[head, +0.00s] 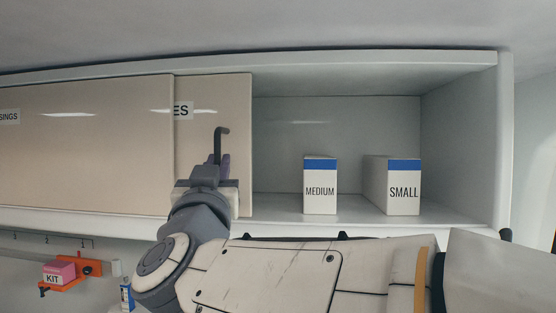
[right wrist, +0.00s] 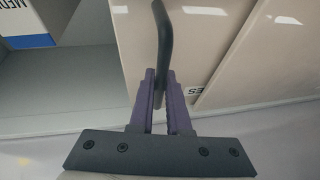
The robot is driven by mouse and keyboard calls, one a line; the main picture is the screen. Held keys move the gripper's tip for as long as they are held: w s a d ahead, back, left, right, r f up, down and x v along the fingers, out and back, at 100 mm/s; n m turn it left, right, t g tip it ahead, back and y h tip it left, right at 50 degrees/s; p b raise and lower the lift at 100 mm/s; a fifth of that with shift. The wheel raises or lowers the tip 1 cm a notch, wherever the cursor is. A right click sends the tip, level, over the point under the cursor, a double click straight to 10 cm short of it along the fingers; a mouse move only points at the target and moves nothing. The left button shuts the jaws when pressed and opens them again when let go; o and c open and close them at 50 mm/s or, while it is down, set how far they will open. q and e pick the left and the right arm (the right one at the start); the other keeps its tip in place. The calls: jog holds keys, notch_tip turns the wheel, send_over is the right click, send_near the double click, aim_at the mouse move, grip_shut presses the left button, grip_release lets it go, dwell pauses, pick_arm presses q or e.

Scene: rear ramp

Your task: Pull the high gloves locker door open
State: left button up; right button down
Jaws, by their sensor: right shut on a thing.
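The gloves locker door (head: 237,110) is a beige sliding panel, its label showing only "ES". Its left part is hidden behind the neighbouring door, and the locker to its right stands wide open. The dark hooked handle (head: 219,140) is on this door; it also shows in the right wrist view (right wrist: 165,40). My right gripper (head: 220,162) is shut on the handle, its purple fingers (right wrist: 161,84) on either side of the bar in the right wrist view. My left gripper is in neither view.
A MEDIUM box (head: 320,190) and a SMALL box (head: 391,191) stand on the open locker's shelf. The neighbouring beige door (head: 85,150), labelled "SINGS", lies in front at the left. Below hangs an orange holder (head: 89,268) with a pink KIT box (head: 58,273).

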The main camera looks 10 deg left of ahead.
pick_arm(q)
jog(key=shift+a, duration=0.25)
pick_arm(e)
jog(key=shift+a+f, duration=0.15)
jog(key=shift+a, duration=0.25)
jog(key=c, duration=0.9)
grip_release()
jog(key=shift+s, duration=0.1)
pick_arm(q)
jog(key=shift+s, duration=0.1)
